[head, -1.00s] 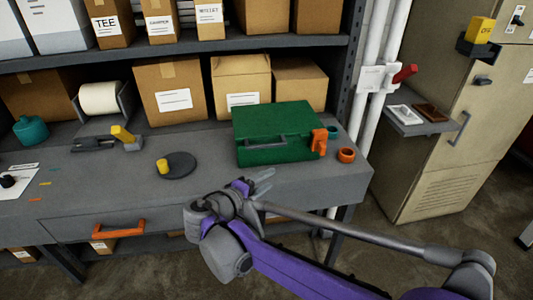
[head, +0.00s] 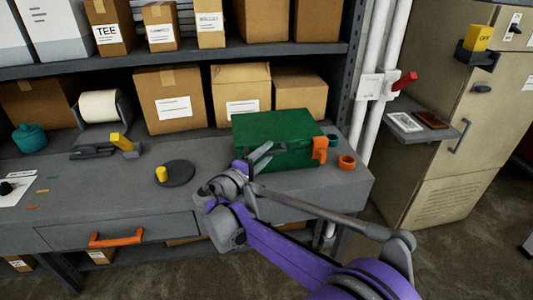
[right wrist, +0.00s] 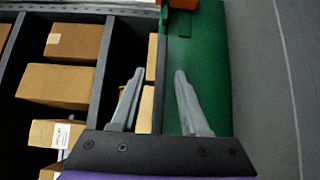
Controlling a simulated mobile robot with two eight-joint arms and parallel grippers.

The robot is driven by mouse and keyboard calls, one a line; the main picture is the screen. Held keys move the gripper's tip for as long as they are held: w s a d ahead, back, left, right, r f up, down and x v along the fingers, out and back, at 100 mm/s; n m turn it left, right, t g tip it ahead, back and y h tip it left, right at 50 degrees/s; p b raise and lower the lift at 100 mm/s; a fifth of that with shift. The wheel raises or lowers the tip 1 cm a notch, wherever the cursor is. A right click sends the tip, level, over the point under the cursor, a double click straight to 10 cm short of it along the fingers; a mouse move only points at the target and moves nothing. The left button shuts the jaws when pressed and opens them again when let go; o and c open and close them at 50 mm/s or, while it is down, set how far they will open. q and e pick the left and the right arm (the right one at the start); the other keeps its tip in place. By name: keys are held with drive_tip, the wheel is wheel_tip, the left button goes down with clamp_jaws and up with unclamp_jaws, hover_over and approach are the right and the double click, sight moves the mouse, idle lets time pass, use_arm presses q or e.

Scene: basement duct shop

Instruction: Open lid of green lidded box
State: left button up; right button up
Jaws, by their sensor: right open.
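The green lidded box (head: 275,130) stands on the grey workbench with its lid down. An orange latch (head: 319,149) is on its right front. My right gripper (head: 272,151) is open and empty at the front of the box, covering part of the front and its handle. I cannot tell whether it touches the box. In the right wrist view, the spread fingers (right wrist: 158,73) point toward the green box (right wrist: 210,60), with the orange latch (right wrist: 180,4) at the top edge. My left gripper is not in view.
Cardboard boxes (head: 240,92) stand behind. The bench front has a drawer with an orange handle (head: 116,239).

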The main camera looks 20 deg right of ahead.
drive_tip(key=shift+w+d, duration=0.2)
drive_tip(key=shift+d, duration=0.05)
clamp_jaws()
idle(1.4)
